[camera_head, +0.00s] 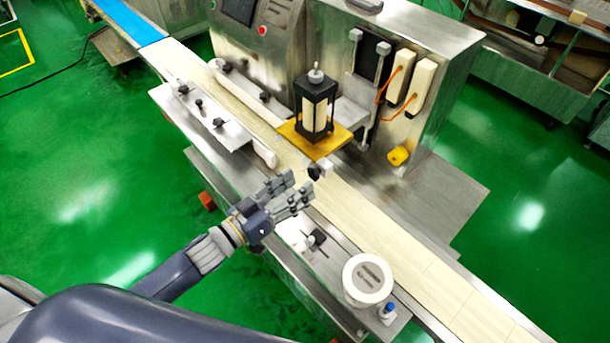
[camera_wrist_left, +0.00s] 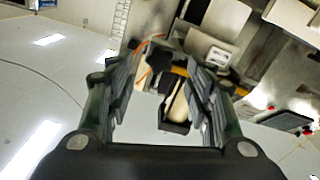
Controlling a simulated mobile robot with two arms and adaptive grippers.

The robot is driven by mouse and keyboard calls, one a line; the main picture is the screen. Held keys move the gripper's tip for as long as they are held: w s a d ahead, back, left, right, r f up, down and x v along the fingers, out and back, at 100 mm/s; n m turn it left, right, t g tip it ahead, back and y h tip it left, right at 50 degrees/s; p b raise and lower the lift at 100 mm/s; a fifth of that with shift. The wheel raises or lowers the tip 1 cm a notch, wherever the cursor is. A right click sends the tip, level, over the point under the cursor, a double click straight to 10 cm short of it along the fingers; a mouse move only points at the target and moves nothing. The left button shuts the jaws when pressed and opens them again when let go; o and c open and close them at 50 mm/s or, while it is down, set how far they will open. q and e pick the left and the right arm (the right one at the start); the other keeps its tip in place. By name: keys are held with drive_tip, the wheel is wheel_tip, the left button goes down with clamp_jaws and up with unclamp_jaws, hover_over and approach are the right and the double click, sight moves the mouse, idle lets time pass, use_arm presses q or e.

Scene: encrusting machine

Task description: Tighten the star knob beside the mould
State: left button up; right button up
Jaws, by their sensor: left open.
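The black star knob (camera_head: 315,172) sits at the near edge of the conveyor, just below the mould and beside a small pale block. The mould (camera_head: 316,108) is an upright black-framed block on a yellow plate (camera_head: 334,147). My left gripper (camera_head: 299,184) is open and empty, with its fingertips just short of the knob on its near left side. In the left wrist view the dark star knob (camera_wrist_left: 159,58) shows between the open fingers, with the mould (camera_wrist_left: 176,108) behind it. I cannot tell whether a finger touches the knob. My right gripper is not in view.
The pale conveyor belt (camera_head: 405,237) runs diagonally under the mould. A round white container (camera_head: 368,280) stands on the near metal plate, with a blue knob (camera_head: 389,309) beside it. Another black knob (camera_head: 317,238) is close below my gripper. The machine housing (camera_head: 440,70) rises behind.

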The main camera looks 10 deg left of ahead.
sight(311, 175)
use_arm(q)
drive_tip(key=shift+p+x, duration=0.35)
drive_tip(key=shift+x, duration=1.4)
drive_tip(key=shift+c, duration=0.4)
drive_tip(key=c, duration=1)
